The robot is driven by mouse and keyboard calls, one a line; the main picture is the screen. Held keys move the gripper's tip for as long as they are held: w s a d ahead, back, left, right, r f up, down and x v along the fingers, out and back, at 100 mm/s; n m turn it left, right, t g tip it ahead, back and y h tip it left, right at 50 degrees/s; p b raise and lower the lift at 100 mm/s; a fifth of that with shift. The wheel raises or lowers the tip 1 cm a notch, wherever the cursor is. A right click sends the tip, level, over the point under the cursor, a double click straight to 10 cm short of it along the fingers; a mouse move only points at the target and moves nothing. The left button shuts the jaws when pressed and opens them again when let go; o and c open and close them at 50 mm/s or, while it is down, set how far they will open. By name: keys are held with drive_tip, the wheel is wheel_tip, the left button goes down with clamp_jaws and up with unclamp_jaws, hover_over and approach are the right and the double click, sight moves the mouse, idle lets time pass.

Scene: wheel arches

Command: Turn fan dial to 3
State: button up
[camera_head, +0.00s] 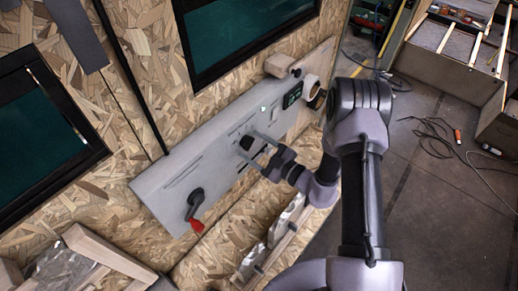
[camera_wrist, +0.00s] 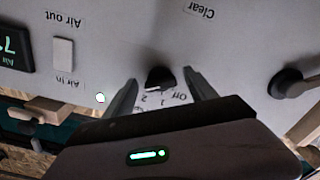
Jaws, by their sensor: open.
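The fan dial (camera_head: 246,142) is a small black knob on the grey control panel (camera_head: 160,187). In the wrist view the dial (camera_wrist: 160,76) shows with the upside-down labels Off, 1 and 2 below it. A pale mark on its lower edge seems to lie toward the 2 side, but I cannot read the setting surely. The label 3 is not clearly visible. My gripper (camera_head: 243,141) is open at the panel. In the wrist view my gripper (camera_wrist: 160,78) has one finger on each side of the dial, with visible gaps.
A black rotary handle with a red tip (camera_head: 195,203) is lower left on the panel. A white switch (camera_wrist: 63,53), a lit dot (camera_wrist: 100,98) and a dark display (camera_wrist: 14,46) lie left of the dial in the wrist view. A wooden frame (camera_head: 95,248) stands below the panel.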

drive_tip(key=b+v, duration=0.3)
drive_tip(key=v, duration=1.4)
drive_tip(key=shift+b, duration=0.3)
drive_tip(key=shift+s+d+r, duration=0.1)
drive_tip(key=shift+d, duration=0.05)
